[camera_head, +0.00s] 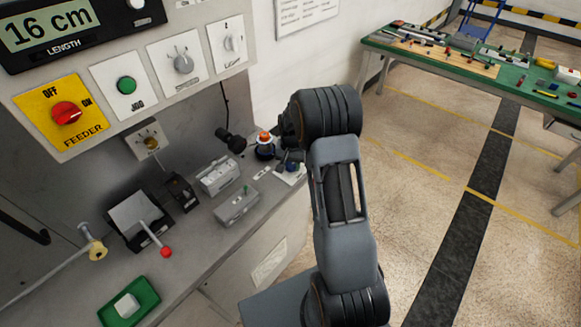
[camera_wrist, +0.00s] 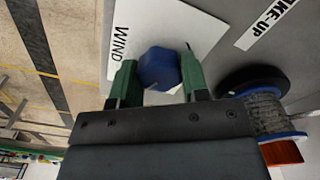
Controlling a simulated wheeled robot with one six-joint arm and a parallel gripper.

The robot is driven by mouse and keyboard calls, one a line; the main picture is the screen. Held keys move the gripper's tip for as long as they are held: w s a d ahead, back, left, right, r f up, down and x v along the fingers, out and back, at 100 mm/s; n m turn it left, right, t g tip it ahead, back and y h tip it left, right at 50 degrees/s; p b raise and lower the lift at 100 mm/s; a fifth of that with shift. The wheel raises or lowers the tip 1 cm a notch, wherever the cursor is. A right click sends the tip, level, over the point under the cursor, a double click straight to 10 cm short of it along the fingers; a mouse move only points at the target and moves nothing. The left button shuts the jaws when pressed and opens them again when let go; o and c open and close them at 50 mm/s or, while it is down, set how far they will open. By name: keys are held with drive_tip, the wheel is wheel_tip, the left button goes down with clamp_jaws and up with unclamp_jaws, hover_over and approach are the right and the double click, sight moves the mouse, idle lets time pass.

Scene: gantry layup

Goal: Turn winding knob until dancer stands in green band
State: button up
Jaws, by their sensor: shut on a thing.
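The blue winding knob (camera_wrist: 159,68) sits on a white plate (camera_wrist: 190,30) lettered WIND. My gripper (camera_wrist: 160,85) is shut on the knob, with one green finger on each side of it. In the head view, my gripper (camera_head: 290,164) is at the far right end of the machine bench, over the white plate, and the arm and gripper hide most of the knob. I cannot make out the dancer or its green band in either view.
The take-up spool (camera_wrist: 265,110) is close to the right of my gripper. The machine panel has a red feeder switch (camera_head: 66,113), a green JOG button (camera_head: 126,85) and a 16 cm display (camera_head: 45,28). A red-balled lever (camera_head: 166,252) and a green tray (camera_head: 128,303) are front left.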

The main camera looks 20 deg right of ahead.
sight(291, 164)
drive_tip(key=shift+m, duration=0.6)
drive_tip(key=o, duration=0.9)
wheel_tip(291, 164, up, 14)
drive_tip(key=shift+f+b, duration=0.1)
drive_tip(key=shift+b, duration=0.8)
